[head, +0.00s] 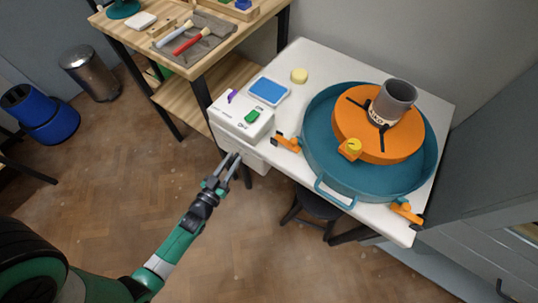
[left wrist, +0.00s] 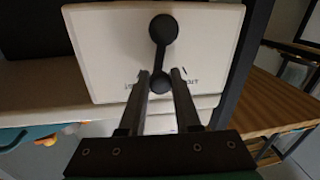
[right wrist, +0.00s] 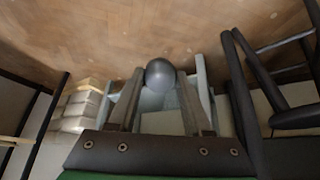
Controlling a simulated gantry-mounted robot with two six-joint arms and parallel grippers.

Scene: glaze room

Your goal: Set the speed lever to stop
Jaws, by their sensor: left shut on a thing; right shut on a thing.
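In the left wrist view, the dark speed lever (left wrist: 161,55) stands on the face of a white panel, its round hub at the top and its smaller knob at the bottom. My left gripper (left wrist: 160,80) is shut on that knob. In the head view, my left gripper (head: 228,162) is at the front of the white control box (head: 225,122); the lever cannot be made out there. The lettering beside the lever is partly hidden by the fingers. In the right wrist view, my right gripper (right wrist: 160,80) is shut on a dark grey ball (right wrist: 160,72). It is not in the head view.
The white table (head: 300,62) carries a teal basin (head: 325,172) with an orange wheel (head: 350,120) and a grey cup (head: 394,98). Orange clamps (head: 288,143) sit at the basin's edge. A dark stool (head: 315,205) stands below. A wooden bench (head: 225,45) is behind.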

